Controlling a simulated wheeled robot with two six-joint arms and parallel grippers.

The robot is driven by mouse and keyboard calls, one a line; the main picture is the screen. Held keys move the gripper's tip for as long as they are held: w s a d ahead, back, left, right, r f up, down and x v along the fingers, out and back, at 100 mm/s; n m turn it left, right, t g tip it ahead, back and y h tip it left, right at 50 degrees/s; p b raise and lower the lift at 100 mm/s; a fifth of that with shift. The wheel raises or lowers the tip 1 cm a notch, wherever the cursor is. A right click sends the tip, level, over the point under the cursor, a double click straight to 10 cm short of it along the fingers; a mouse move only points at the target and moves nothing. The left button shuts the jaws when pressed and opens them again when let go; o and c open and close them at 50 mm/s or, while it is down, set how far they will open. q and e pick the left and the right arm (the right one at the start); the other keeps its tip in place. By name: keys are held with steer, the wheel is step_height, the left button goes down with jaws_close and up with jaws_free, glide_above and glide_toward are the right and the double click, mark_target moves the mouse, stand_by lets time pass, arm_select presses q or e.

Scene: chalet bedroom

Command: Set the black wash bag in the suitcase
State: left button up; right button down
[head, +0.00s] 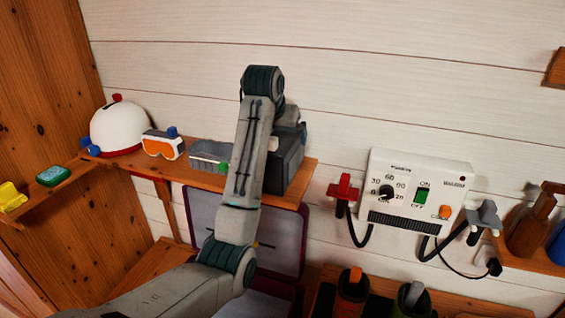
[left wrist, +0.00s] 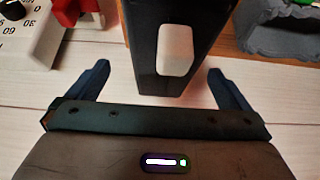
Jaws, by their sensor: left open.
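The black wash bag (head: 286,165) stands on the wall shelf near its right end, partly hidden behind my left arm in the head view. In the left wrist view the bag (left wrist: 187,75) shows as a dark block with a white tab, between and just beyond the spread fingers. My left gripper (left wrist: 157,88) is open and not closed on it; whether a finger touches the bag, I cannot tell. In the head view the gripper is mostly hidden by its arm. The open suitcase (head: 283,237) is below the shelf, its lid raised and its inside largely out of view. My right gripper is not in view.
A white control box (head: 418,190) with cables hangs on the wall at right. Bottles stand at far right.

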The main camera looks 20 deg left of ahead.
mark_target(282, 138)
arm_select(q)
steer(key=shift+w+a+f+p, duration=0.15)
steer(key=shift+w+f+p, duration=0.35)
steer(key=shift+w, duration=0.15)
steer(key=p+x, duration=0.3)
steer(key=shift+w+a+f, duration=0.15)
steer(key=shift+w+f, duration=0.1)
steer(key=shift+w, duration=0.1)
steer(key=shift+w+f, duration=0.25)
steer(key=shift+f, duration=0.2)
steer(key=shift+s, duration=0.1)
steer(key=c, duration=1.1)
steer(key=shift+r, duration=0.1)
steer(key=shift+c, duration=0.8)
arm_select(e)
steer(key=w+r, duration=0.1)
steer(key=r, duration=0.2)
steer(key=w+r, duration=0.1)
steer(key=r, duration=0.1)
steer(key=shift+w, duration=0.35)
